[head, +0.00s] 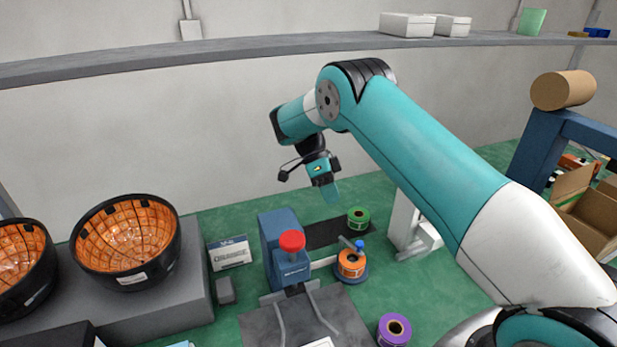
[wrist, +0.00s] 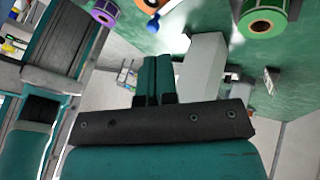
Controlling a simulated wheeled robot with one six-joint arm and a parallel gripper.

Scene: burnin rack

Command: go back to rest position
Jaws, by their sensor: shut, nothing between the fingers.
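My gripper (head: 328,188) hangs from my raised teal arm, above the green surface and behind the blue device with the red knob (head: 292,241). In the wrist view my gripper (wrist: 154,62) shows its two teal fingers pressed together with nothing between them. It touches nothing that I can see.
A green roll (head: 358,218) lies on a dark mat. An orange roll (head: 351,263) sits on a blue holder, and a purple roll (head: 394,330) is nearer. Orange-lined black bowls (head: 127,240) stand on a grey block at left. A grey shelf (head: 180,53) runs along the wall.

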